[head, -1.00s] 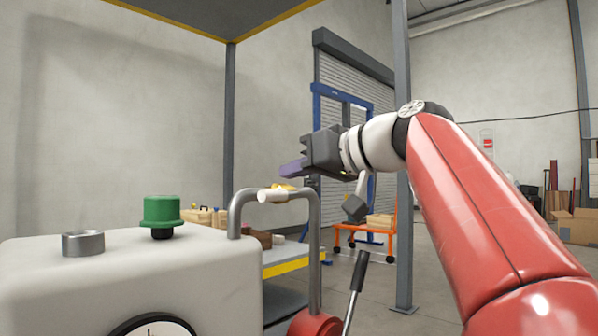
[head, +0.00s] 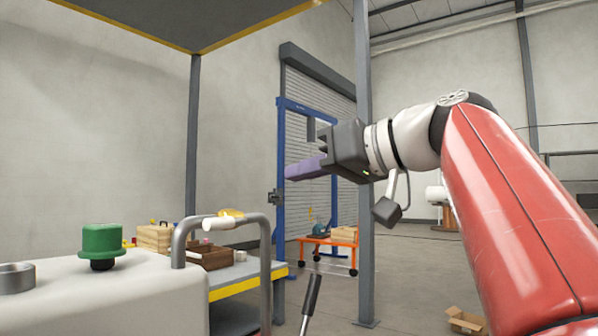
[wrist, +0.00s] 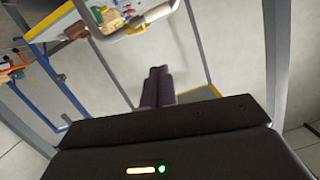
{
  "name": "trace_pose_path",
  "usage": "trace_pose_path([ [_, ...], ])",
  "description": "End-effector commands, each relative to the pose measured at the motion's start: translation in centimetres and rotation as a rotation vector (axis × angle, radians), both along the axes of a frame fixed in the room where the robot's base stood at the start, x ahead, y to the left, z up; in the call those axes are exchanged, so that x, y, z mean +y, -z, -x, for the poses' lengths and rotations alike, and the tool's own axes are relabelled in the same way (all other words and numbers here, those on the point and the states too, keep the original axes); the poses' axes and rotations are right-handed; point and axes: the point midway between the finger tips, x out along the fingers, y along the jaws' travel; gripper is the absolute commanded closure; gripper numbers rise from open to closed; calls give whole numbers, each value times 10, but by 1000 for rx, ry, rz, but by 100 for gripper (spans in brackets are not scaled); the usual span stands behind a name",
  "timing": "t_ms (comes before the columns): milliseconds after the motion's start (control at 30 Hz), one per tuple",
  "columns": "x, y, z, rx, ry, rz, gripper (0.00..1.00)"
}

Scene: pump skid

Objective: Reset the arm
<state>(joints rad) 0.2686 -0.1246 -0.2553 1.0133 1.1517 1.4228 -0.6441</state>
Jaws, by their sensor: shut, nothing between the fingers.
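My gripper (head: 306,169) is at the end of my red and white arm, raised in the middle of the head view and pointing left. Its purple fingers are shut with nothing between them. In the wrist view the fingers (wrist: 158,85) lie side by side over open space. The gripper touches nothing that I can see. In the head view it appears above and to the right of the grey tube handle (head: 262,228) and the white tank (head: 110,300).
A green cap (head: 102,243) and a metal collar (head: 14,277) stand on the tank. A black-gripped lever (head: 311,295) rises at bottom centre. Behind are a yellow-edged bench (head: 245,284) with wooden boxes, an orange cart (head: 328,242), a grey post (head: 364,200) and a cardboard box (head: 466,320). Floor is open at right.

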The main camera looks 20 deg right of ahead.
Motion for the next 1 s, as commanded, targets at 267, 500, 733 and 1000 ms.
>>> trace_pose_path([
  [267, 0, 0, 0, 0, 1, 0, 100],
  [500, 0, 37, -2, 140, 67, -38, 100],
  [733, 12, 163, 15, 468, 238, -16, 100],
  [1000, 22, 331, 80, 727, 416, 209, 100],
])
